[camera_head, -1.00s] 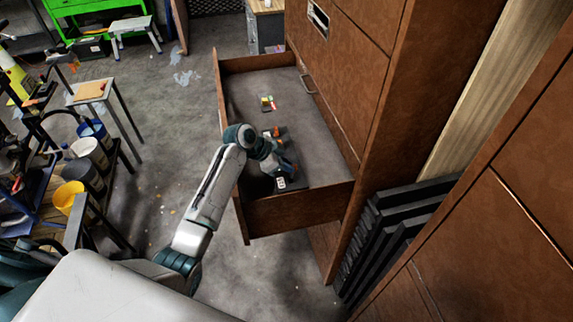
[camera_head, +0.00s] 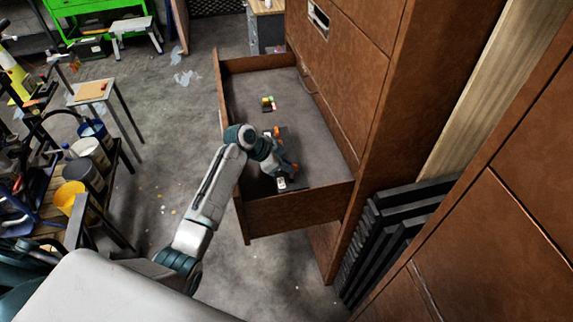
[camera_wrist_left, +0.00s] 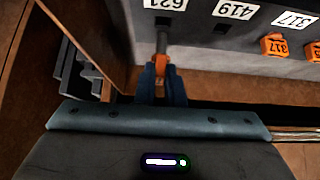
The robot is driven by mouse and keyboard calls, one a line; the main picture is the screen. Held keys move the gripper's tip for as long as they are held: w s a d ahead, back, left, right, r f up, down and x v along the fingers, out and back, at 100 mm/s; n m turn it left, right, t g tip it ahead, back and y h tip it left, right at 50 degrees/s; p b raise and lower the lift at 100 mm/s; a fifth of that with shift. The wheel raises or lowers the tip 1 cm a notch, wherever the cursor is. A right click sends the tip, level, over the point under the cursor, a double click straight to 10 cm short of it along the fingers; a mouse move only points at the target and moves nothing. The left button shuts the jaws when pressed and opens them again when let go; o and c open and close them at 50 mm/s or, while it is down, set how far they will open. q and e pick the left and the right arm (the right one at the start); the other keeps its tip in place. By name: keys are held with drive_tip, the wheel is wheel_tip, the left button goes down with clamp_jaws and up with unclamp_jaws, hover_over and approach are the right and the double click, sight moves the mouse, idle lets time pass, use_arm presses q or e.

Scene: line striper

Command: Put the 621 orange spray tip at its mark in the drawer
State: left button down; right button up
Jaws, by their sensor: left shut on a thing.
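My left gripper (camera_head: 290,172) is inside the open brown drawer (camera_head: 300,212), near its front end. In the left wrist view the gripper (camera_wrist_left: 163,82) is shut on an orange spray tip (camera_wrist_left: 161,64) with a grey stem. The stem points at the 621 label (camera_wrist_left: 165,4) on a dark rack (camera_wrist_left: 200,45). No number shows on the held tip. My right gripper is not in view.
Beside 621 is a 419 label (camera_wrist_left: 234,11) with an empty dark slot. Further right is a 317 label (camera_wrist_left: 295,19) with an orange tip marked 317 (camera_wrist_left: 275,46). Small coloured pieces (camera_head: 268,103) lie farther back in the drawer. Brown cabinet fronts (camera_head: 345,75) rise on the right.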

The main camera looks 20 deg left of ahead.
use_arm(q)
drive_tip(key=shift+s+d+f, duration=0.1)
drive_tip(key=shift+s+f, duration=0.05)
drive_tip(key=shift+f, duration=0.15)
idle(0.4)
drive_tip(key=shift+r, duration=0.15)
drive_tip(key=shift+w+r+p, duration=0.2)
drive_tip(key=shift+r+p, duration=0.15)
drive_tip(key=shift+p, duration=0.1)
idle(0.9)
drive_tip(key=shift+s+f, duration=0.1)
drive_tip(key=shift+f, duration=0.25)
idle(0.7)
drive_tip(key=shift+s+f, duration=0.1)
drive_tip(key=shift+f, duration=0.05)
idle(0.5)
drive_tip(key=shift+r+p, duration=0.3)
drive_tip(key=c, duration=1.1)
unclamp_jaws()
drive_tip(key=shift+r, duration=0.15)
